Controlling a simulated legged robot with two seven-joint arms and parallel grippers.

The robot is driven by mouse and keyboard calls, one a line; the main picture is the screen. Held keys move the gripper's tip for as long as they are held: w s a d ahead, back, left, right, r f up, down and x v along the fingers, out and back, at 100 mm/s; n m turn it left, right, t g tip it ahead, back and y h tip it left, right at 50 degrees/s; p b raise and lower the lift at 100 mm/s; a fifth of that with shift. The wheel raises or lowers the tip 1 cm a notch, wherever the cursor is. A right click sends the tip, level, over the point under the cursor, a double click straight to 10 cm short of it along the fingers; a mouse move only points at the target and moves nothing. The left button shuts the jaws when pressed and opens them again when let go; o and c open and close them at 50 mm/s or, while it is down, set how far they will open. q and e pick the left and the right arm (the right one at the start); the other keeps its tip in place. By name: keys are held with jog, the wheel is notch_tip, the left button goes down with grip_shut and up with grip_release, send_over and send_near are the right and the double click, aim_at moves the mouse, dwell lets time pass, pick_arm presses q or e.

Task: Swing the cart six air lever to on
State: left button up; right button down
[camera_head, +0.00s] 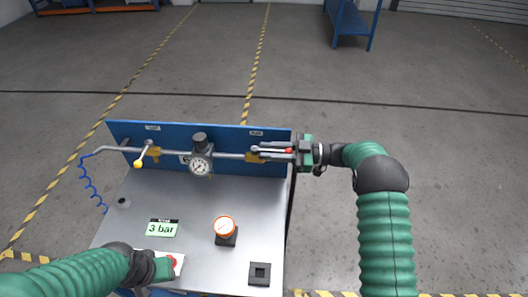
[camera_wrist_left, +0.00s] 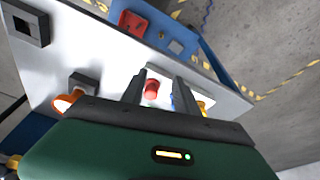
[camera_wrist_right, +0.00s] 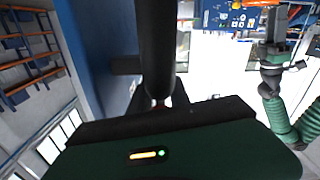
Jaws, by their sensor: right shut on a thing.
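A blue-backed cart panel (camera_head: 225,135) carries a horizontal pipe with two yellow valves. The right valve (camera_head: 254,156) has a lever with a red knob (camera_head: 289,151), pointing right along the pipe. My right gripper (camera_head: 280,150) is shut on this red-knobbed lever, coming from the right; its jaws hide part of the lever. The left valve has a lever with a yellow knob (camera_head: 138,163), angled down toward the front. The panel labels are too small to read. My left gripper (camera_wrist_left: 160,90) is open over the cart's front left, its fingers either side of a red button (camera_wrist_left: 152,88).
A pressure gauge (camera_head: 200,165) sits on the pipe between the valves. An orange-rimmed dial (camera_head: 225,227), a green "3 bar" display (camera_head: 161,229) and a black square socket (camera_head: 260,273) are on the grey cart top. Open floor surrounds the cart.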

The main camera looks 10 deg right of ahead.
pick_arm(q)
jog(key=shift+s, duration=0.15)
pick_arm(e)
jog(key=shift+r, duration=0.15)
jog(key=c, duration=1.5)
grip_release()
jog(key=shift+w, duration=0.1)
